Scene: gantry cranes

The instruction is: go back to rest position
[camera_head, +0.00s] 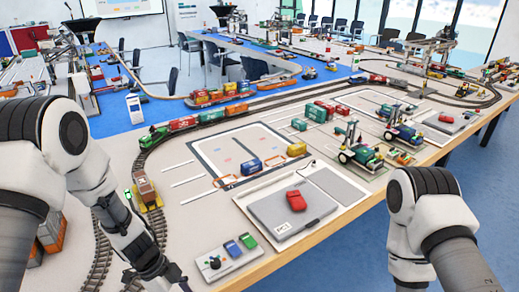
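My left arm comes in from the left and bends down over the near left of the table. Its dark gripper (158,282) is at the bottom edge, over the table near the curved track, and is partly cut off. I cannot tell whether it is open or shut. My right arm shows at the lower right, beside the table's near edge. Its gripper is below the picture and not in view.
Blue floor (455,165) lies beyond the right edge.

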